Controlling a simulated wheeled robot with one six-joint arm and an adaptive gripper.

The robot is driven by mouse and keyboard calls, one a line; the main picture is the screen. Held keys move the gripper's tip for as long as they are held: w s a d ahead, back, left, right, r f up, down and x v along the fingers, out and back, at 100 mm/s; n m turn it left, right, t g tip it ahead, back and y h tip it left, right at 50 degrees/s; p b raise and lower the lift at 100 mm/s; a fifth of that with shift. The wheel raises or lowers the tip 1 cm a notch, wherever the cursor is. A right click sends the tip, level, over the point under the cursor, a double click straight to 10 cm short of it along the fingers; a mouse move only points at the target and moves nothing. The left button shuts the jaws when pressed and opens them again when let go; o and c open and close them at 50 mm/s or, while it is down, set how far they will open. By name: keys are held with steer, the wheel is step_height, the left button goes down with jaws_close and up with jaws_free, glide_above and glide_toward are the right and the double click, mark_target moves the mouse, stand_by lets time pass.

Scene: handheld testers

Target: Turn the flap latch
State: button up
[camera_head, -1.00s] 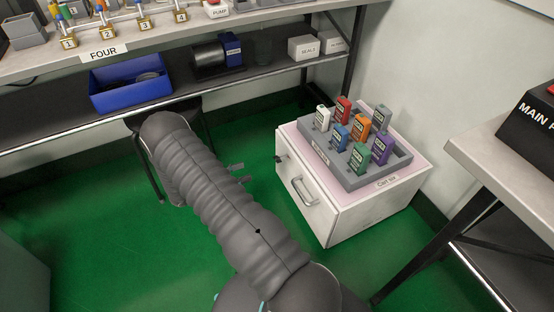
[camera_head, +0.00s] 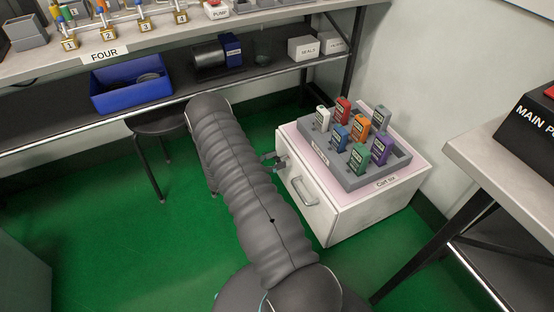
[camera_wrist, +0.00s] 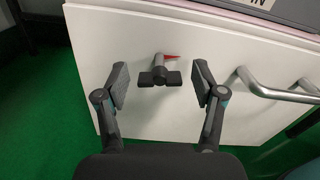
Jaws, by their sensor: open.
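The flap latch (camera_wrist: 160,77) is a dark T-shaped knob with a red pointer, on the white front of the cabinet (camera_wrist: 195,121). Its wide bar lies about level in the wrist view. My gripper (camera_wrist: 160,84) is open, with one finger on each side of the latch and a gap on both sides. In the head view my gripper (camera_head: 272,160) is at the cabinet's left front, partly hidden by my arm. The latch itself is hidden or too small to make out there.
A curved metal handle (camera_head: 304,190) sticks out of the cabinet front, to the right of the latch. A grey tray (camera_head: 373,181) with several coloured testers stands on top. A stool (camera_head: 158,125) and a shelf with a blue bin (camera_head: 131,99) lie behind my arm. Green floor is free at left.

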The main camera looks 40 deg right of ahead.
steer(key=shift+s+d, duration=0.1)
steer(key=shift+d, duration=0.1)
steer(key=c, duration=1.2)
steer(key=shift+o, duration=0.2)
steer(key=shift+f+m+b, duration=0.2)
steer(key=shift+m+b, duration=0.5)
steer(key=shift+b, duration=0.2)
steer(key=shift+r+m+b, duration=0.2)
steer(key=shift+m+b, duration=0.15)
steer(key=shift+m, duration=0.15)
steer(key=o, duration=1.2)
steer(key=shift+c, duration=0.2)
